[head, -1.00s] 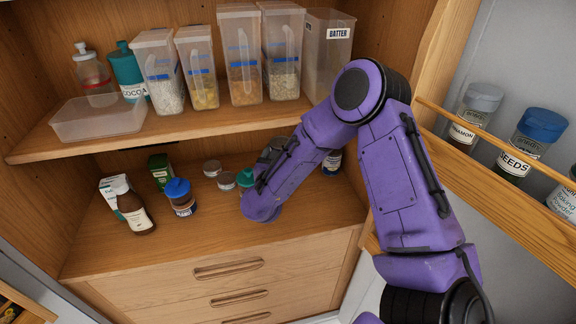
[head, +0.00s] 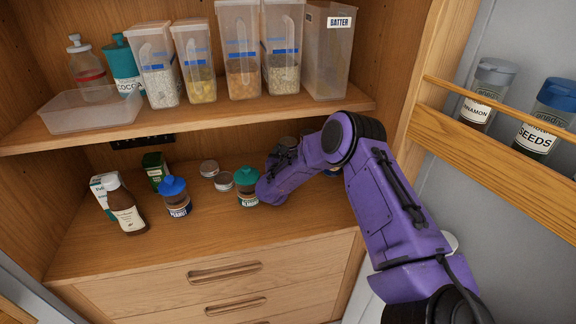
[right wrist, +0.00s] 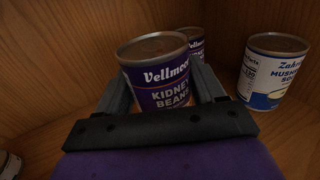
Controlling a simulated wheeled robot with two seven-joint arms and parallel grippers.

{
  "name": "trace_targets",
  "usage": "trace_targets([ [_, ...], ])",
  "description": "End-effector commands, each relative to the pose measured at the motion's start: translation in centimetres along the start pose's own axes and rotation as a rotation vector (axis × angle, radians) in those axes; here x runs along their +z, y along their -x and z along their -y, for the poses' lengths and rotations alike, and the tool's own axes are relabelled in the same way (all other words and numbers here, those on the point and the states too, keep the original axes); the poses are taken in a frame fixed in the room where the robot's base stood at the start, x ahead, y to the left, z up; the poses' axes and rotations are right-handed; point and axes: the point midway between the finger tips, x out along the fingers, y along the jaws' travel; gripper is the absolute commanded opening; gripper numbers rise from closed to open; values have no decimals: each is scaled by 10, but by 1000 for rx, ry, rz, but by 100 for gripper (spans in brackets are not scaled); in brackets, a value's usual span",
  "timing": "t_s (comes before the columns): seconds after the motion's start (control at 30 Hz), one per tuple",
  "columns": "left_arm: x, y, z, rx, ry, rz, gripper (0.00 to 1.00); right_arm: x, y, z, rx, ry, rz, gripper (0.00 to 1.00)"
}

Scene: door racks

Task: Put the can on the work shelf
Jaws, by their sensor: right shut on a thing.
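The can (right wrist: 158,82) is a kidney beans can with a dark purple label and a metal lid. In the right wrist view it stands upright between the fingers of my right gripper (right wrist: 163,90), which is shut on it. In the head view my right gripper (head: 286,150) is at the back right of the lower wooden surface (head: 225,235), below the upper shelf. The can cannot be made out clearly there, since the arm covers it. My left gripper is not in view.
A similar purple can (right wrist: 196,45) is behind the held one, and a mushroom soup can (right wrist: 270,72) stands to its right. A green-lidded jar (head: 247,188) is just left of my arm. The upper shelf (head: 250,116) holds several containers. The lower surface's front is clear.

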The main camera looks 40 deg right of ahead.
Motion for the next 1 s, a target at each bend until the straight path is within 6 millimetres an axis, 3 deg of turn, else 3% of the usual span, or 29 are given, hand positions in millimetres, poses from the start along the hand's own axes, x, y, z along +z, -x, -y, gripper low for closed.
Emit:
trace_targets([
  [0.1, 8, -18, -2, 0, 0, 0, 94, -28, -3, 0, 0, 2, 0, 20],
  [0.17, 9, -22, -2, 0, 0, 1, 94, -36, -3, 0, 0, 2, 1, 20],
  [0.53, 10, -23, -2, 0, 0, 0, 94, -37, -2, 0, -1, 0, 1, 20],
  [0.57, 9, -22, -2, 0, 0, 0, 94, -37, -2, 0, -1, 1, 0, 75],
  [0.6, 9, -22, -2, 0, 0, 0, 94, -36, -2, 0, -1, 1, 0, 79],
  [0.93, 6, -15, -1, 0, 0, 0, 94, -30, -2, 0, 0, 1, 1, 79],
  [1.0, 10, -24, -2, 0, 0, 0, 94, -36, 8, -1, 2, 0, -2, 79],
])
